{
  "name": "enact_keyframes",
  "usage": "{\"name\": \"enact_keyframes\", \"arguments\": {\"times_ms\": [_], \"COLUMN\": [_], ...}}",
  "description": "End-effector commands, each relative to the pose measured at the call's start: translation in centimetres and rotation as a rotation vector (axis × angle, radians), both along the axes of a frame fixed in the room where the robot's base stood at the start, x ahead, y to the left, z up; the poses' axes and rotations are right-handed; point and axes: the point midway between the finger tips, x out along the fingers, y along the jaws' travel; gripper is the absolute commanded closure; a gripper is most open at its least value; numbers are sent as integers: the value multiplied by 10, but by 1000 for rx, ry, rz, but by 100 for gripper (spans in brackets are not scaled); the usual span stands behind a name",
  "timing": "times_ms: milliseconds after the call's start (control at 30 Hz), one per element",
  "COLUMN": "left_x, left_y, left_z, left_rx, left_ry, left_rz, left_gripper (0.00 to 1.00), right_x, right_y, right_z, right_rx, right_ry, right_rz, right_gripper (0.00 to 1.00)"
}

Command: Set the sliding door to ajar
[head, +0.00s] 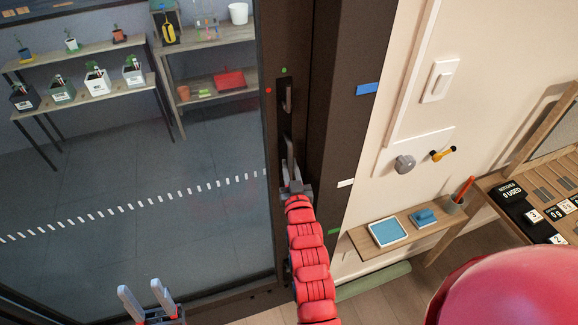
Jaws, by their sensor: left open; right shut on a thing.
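The sliding door (262,45) is a large glass panel in a dark brown frame. Its edge stile stands close beside the dark jamb (345,60); I cannot tell whether a narrow gap lies between them. The door handle (288,98) is a dark upright pull on the stile, its lower part hidden by my gripper. My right gripper (291,168), on the red arm, is shut on the handle's lower part. My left gripper (142,290) is open and empty at the lower left, in front of the glass and apart from the door.
Shelves with potted items (97,80) and a red bin (229,78) show through the glass. Right of the jamb are a light switch (440,80), a grey knob (404,163), a small wall shelf (370,238) and a wooden desk (500,215). A green roll (375,282) lies on the floor.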

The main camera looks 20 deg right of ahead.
Motion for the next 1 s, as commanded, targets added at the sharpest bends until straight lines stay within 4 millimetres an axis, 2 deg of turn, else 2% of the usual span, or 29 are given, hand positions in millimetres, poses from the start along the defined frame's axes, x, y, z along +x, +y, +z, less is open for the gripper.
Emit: {"name": "enact_keyframes", "arguments": {"times_ms": [767, 1000], "left_x": [0, 0], "left_y": [0, 0], "left_z": [-1, -14], "left_rx": [0, 0], "left_ry": [0, 0], "left_rz": [0, 0], "left_gripper": [50, 50], "right_x": [-1, -1], "right_y": [1, 13], "right_z": [-3, -9], "right_rx": [1, 6], "right_ry": [6, 9], "right_rz": [1, 5], "right_gripper": [100, 100]}}
